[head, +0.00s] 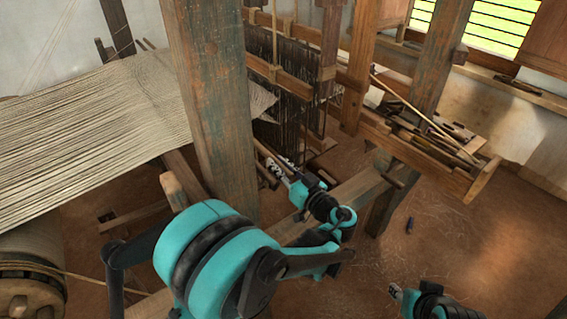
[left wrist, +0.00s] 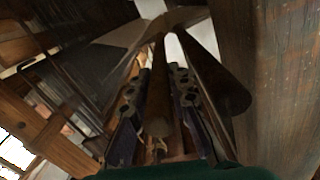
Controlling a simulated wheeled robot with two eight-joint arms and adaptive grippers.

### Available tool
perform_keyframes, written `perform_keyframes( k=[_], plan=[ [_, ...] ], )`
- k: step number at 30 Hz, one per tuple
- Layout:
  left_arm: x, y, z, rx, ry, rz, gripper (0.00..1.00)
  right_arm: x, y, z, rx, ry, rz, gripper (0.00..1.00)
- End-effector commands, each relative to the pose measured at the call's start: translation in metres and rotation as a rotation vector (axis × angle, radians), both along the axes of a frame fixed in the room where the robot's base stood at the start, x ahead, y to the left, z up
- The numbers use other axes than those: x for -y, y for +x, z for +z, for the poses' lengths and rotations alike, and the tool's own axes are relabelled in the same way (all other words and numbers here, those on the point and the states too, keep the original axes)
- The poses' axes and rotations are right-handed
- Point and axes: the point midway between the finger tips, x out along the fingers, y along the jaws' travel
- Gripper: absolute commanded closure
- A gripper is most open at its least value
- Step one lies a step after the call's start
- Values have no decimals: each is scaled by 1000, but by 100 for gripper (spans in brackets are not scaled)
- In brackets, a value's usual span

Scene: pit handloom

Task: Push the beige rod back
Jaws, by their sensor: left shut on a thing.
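My left gripper (head: 282,178) reaches in past the right side of the big wooden post, low beside the loom's dark hanging threads. In the left wrist view its two dark fingers (left wrist: 157,105) stand on either side of a rod (left wrist: 158,90), and they are shut on it. I take this as the beige rod, though it looks brown in the shadow. Its end points toward the wrist camera; its far end runs up to a pale, spread shape. In the head view the grip is small and partly hidden. My right gripper (head: 395,291) is at the bottom right, away from the loom; its jaw opening does not show clearly.
A thick wooden post (head: 215,100) stands close to the left gripper and also fills the right of the left wrist view (left wrist: 280,80). Striped cloth (head: 90,125) stretches at left. A wooden tray (head: 455,180) holds several sticks at right. The brown floor (head: 450,235) is mostly clear.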

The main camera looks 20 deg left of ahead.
Motion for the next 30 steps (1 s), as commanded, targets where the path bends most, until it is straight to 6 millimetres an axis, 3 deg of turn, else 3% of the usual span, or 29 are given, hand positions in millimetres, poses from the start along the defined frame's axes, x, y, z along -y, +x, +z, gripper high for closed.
perform_keyframes(
  k=[3, 4, 6, 23, 30],
  plan=[
    [-2, -2, -2, -2, -3, 8, 100, 0, 0, 0, 0, 0, 0, 61],
    [-2, -2, -2, -2, -3, 8, 74, 0, 0, 0, 0, 0, 0, 61],
    [-2, -2, -2, -2, -3, 8, 61, 0, 0, 0, 0, 0, 0, 61],
    [-1, 0, -1, -2, -2, 7, 61, 0, 0, 0, 0, 0, 0, 61],
    [19, 25, -1, -1, -2, 4, 61, 0, 0, 0, 0, 0, 0, 61]
  ],
)
